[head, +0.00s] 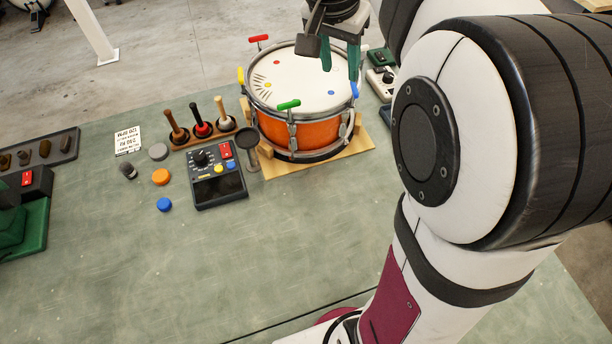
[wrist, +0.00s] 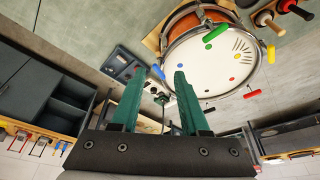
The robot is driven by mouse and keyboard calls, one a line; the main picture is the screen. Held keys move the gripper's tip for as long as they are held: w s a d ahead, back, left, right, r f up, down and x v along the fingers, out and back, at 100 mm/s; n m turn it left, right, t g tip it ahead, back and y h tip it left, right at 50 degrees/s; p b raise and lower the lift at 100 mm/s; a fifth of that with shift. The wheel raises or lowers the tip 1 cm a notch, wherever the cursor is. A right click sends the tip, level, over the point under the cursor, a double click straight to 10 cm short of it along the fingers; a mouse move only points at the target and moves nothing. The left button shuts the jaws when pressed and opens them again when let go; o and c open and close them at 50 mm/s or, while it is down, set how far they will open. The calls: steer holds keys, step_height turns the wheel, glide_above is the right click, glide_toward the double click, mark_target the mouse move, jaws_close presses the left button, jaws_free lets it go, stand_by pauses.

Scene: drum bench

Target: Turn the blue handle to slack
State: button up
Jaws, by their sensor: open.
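The orange drum (head: 300,133) stands on a wooden base with a white head and coloured handles around its rim. The blue handle (head: 354,89) is at the right side of the rim; it also shows in the wrist view (wrist: 158,72), just left of the drum. My gripper (head: 340,62) is above the right back part of the drum. Its two green fingers (wrist: 154,88) are apart with nothing held between them. The blue handle shows between the fingertips in the wrist view, apart from them.
A black control box (head: 219,185) and a rack of mallets (head: 203,132) stand left of the drum. Orange (head: 161,177) and blue (head: 164,204) discs lie farther left. A white and grey device (head: 381,79) is close to the drum's right. The front bench is clear.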

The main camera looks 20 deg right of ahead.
mark_target(354, 93)
steer(key=s+a+f+n+g+y, duration=0.1)
steer(key=s+a+f, duration=0.2)
steer(key=s+a, duration=0.3)
steer(key=s+a+f+n+g+y, duration=0.1)
steer(key=s+a, duration=0.5)
steer(key=s, duration=0.7)
step_height(354, 93, down, 2)
steer(key=shift+s+f+n+g+y, duration=0.15)
steer(key=shift+f+n+g+y, duration=0.15)
steer(key=shift+y, duration=0.5)
steer(key=shift+c, duration=0.2)
